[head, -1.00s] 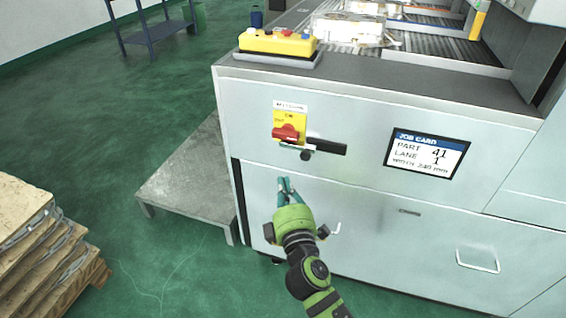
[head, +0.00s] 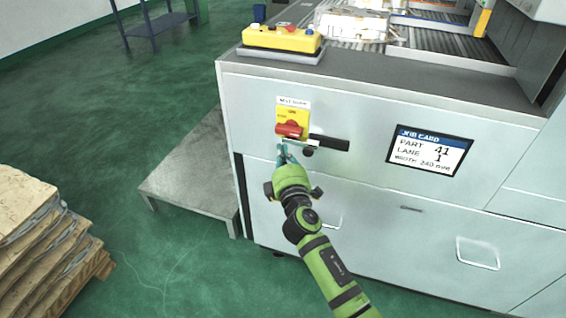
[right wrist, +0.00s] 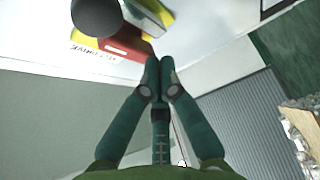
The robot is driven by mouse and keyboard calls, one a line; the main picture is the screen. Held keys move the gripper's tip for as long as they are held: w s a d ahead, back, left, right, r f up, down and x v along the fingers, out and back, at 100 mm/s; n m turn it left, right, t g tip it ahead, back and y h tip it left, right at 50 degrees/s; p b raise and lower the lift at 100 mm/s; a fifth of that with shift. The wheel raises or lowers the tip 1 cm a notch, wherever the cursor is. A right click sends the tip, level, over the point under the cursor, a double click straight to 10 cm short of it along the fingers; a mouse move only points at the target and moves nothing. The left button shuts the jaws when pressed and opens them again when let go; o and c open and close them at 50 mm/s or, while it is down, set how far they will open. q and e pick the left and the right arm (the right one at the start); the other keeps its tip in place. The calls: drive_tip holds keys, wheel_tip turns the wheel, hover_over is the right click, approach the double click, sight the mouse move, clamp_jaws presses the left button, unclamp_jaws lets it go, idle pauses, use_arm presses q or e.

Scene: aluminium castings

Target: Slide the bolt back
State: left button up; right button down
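The bolt (head: 300,143) is a thin silver bar on the grey machine front, just below the red switch handle. Its right part sits in a black housing (head: 331,143), and a round black knob (head: 308,152) hangs beneath it. The knob shows large and dark in the right wrist view (right wrist: 97,16). My right gripper (head: 285,154) is just left of and slightly below the knob, in front of the panel. In the right wrist view its fingertips (right wrist: 160,68) meet with nothing visible between them; the knob is apart from them. My left gripper is not in view.
The red rotary switch (head: 289,130) on its yellow plate sits directly above the bolt. A job card screen (head: 430,150) is to the right. A yellow control box (head: 281,39) stands on the top ledge. A grey step (head: 190,178) and a pallet stack (head: 40,240) are at left.

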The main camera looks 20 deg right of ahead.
sight(310, 153)
drive_tip(key=d, duration=0.1)
drive_tip(key=s+d, duration=0.1)
drive_tip(key=d, duration=0.1)
drive_tip(key=shift+s+f, duration=0.3)
drive_tip(key=s+d, duration=0.1)
drive_tip(key=d+p, duration=0.1)
drive_tip(key=s+d, duration=0.1)
drive_tip(key=d, duration=0.1)
drive_tip(key=shift+s, duration=0.35)
drive_tip(key=shift+w+a, duration=0.1)
